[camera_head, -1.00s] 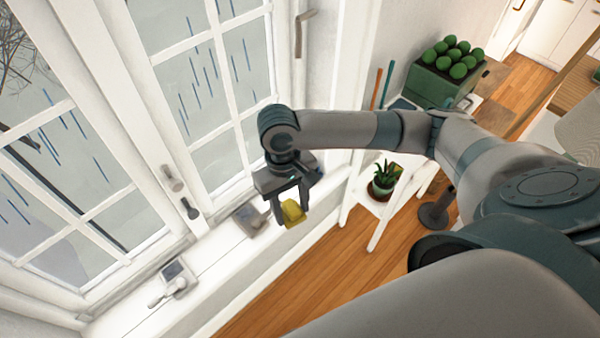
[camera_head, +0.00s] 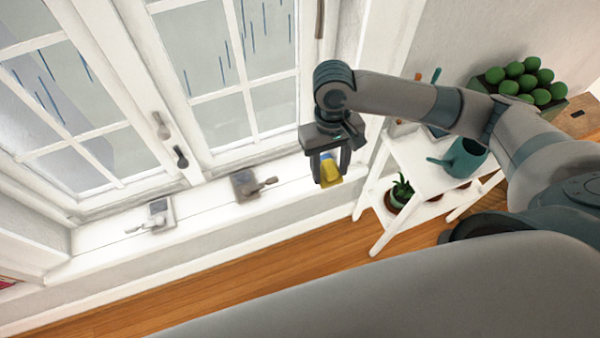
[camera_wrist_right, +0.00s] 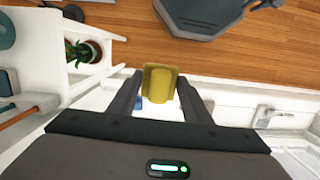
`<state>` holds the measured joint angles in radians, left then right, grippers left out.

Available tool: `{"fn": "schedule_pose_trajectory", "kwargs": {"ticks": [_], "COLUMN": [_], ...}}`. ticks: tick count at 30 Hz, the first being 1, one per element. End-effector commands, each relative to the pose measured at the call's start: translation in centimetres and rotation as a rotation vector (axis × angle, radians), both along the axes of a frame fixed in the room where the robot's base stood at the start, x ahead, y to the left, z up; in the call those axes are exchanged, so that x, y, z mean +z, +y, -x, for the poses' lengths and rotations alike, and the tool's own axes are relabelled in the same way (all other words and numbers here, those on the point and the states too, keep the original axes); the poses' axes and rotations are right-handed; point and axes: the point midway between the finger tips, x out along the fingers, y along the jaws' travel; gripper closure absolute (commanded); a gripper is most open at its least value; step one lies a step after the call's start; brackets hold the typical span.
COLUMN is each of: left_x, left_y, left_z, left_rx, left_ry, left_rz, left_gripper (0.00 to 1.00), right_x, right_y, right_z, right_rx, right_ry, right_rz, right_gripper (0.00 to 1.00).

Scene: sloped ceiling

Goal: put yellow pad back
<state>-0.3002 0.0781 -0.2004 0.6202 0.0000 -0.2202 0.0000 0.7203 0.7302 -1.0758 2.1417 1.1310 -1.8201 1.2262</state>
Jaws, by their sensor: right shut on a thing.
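The yellow pad (camera_head: 329,176) is held between the fingers of my right gripper (camera_head: 328,172), in the air in front of the window sill. In the right wrist view the pad (camera_wrist_right: 159,83) shows yellow between the two dark fingers of the right gripper (camera_wrist_right: 160,97). A small blue patch shows beside the yellow in both views; I cannot tell if it belongs to the pad. My left gripper is not in view.
A white shelf stand (camera_head: 408,160) holds a teal watering can (camera_head: 462,157) and a potted plant (camera_head: 398,194) right of the gripper. Window handles (camera_head: 160,215) sit on the sill (camera_head: 110,238). Green round things (camera_head: 520,80) fill a crate at upper right.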

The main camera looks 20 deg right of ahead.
Motion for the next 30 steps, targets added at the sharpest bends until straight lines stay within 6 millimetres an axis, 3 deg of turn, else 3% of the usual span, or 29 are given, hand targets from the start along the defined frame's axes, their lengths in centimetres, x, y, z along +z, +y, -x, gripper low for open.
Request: {"fn": "schedule_pose_trajectory", "kwargs": {"ticks": [17, 23, 30], "left_x": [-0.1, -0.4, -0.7], "left_y": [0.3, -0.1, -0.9], "left_z": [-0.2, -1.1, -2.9], "left_rx": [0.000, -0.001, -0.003], "left_ry": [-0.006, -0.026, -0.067], "left_rz": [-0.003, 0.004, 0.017], "left_gripper": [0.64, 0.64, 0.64], "right_x": [-0.3, -1.2, -3.0], "right_y": [0.1, 0.5, 1.1], "right_z": [-0.1, -0.3, -0.9], "right_rx": [0.048, 0.233, 0.628], "right_ry": [0.000, 0.000, 0.000], "right_rz": [0.000, -0.001, -0.001], "right_gripper": [0.80, 0.80, 0.80]}}
